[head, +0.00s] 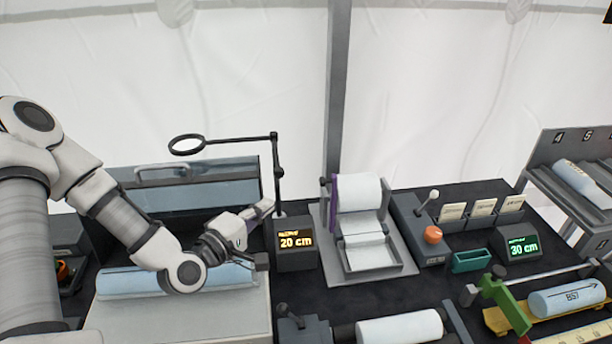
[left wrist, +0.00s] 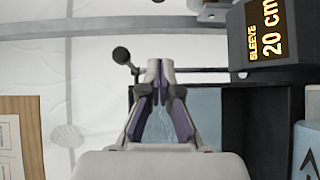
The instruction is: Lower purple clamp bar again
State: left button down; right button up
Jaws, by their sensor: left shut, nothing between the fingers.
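A purple strip (head: 336,196), which may be the clamp bar, shows at the upper left side of the white roll (head: 360,192) on the grey stand (head: 328,270). Most of it is hidden by the roll, so I cannot tell whether it is raised. My left gripper (head: 264,208) is shut and empty. It is left of this stand and apart from it, near the display reading 20 cm (head: 296,241). In the left wrist view, the gripper's purple-lined fingers (left wrist: 160,66) come together with nothing held. My right gripper is not in view.
A thin black post with a ring (head: 187,145) stands just behind my left gripper. A blue roll (head: 130,283) lies beneath my left arm. Right of the stand are a box with an orange knob (head: 433,235), a green tray (head: 471,261) and a 30 cm display (head: 521,246).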

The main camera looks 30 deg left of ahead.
pick_arm(q)
jog(key=w+d+b, duration=0.3)
jog(key=w+d, duration=0.2)
jog(key=w, duration=0.6)
jog(key=shift+d+r, duration=0.15)
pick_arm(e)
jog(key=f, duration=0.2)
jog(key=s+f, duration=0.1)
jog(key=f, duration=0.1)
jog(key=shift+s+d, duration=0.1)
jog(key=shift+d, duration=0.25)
